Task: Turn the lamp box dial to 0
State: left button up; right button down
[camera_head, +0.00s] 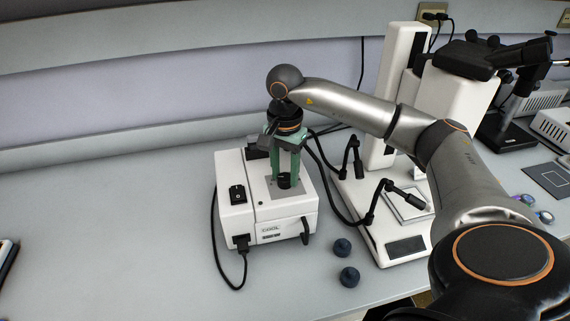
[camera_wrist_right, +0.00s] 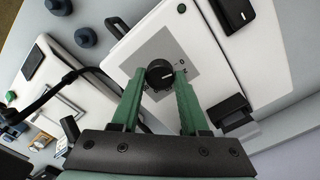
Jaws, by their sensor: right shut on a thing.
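The lamp box (camera_head: 268,214) is a white unit on the bench, with a black power switch (camera_head: 237,193) on its top. Its round black dial (camera_wrist_right: 160,74) sits on a grey plate (camera_wrist_right: 185,58) with small number marks beside it; in the head view the dial (camera_head: 284,181) shows just below my fingertips. My right gripper (camera_head: 284,174) points down at the box top, its green fingers on either side of the dial and shut on it. In the right wrist view the fingertips (camera_wrist_right: 160,77) flank the dial. A white line on the dial points toward the marks. My left gripper is out of view.
A microscope (camera_head: 465,85) stands to the right, with black bent light guides (camera_head: 358,160) beside the box. Two dark round knobs (camera_head: 345,261) lie in front. A black cord (camera_head: 217,250) loops at the box's left. The bench at left is mostly clear.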

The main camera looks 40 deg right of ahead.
aim_at(285, 177)
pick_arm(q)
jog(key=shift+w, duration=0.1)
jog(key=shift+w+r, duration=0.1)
pick_arm(e)
jog(key=shift+c, duration=2)
grip_release()
jog(key=shift+r, duration=0.15)
pick_arm(q)
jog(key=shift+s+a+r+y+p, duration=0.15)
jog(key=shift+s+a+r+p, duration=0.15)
jog(key=shift+p, duration=0.2)
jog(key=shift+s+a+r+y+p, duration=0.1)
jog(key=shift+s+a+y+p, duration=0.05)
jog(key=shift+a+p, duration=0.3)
pick_arm(e)
notch_tip(285, 177, up, 12)
jog(key=shift+r, duration=0.15)
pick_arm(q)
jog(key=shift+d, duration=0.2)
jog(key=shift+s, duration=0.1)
pick_arm(e)
jog(key=shift+s, duration=0.1)
